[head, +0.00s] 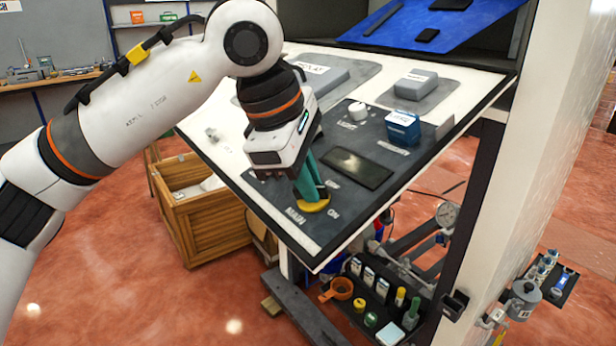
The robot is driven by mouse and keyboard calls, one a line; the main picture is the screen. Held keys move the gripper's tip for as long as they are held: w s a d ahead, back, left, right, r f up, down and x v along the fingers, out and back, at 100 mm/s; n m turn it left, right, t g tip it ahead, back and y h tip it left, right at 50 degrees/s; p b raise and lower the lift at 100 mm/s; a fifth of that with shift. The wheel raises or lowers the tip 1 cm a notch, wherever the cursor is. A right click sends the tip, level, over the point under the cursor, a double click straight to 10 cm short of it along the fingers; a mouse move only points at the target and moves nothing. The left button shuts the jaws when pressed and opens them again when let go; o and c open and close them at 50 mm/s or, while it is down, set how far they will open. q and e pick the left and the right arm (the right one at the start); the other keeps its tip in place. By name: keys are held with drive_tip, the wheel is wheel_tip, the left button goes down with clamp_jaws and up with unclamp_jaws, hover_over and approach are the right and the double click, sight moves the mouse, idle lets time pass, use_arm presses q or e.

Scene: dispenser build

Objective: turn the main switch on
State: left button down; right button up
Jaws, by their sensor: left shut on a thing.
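The main switch (313,206) shows as a yellow round base at the near corner of the tilted dark panel (338,224), with MAIN and ON lettered beside it. My left gripper (314,194) comes down from above with teal fingers and is shut on the switch. The fingers hide most of its handle, so I cannot tell which way it is turned. My right gripper is not in view.
The panel also carries a dark screen (357,168), a blue block (403,127), a white knob (358,111) and a grey block (415,85). A wooden crate (205,222) stands left below. A shelf of small bottles and tools lies beneath the panel. A white wall (545,140) rises at right.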

use_arm(q)
drive_tip(key=m, duration=0.7)
drive_tip(key=shift+s+a, duration=0.1)
idle(0.5)
drive_tip(key=c, duration=1.5)
unclamp_jaws()
drive_tip(key=shift+r, duration=0.1)
drive_tip(key=v, duration=1.1)
drive_tip(key=shift+s+a+r+p, duration=0.1)
drive_tip(key=shift+a+r+p, duration=0.05)
drive_tip(key=shift+r+p, duration=0.2)
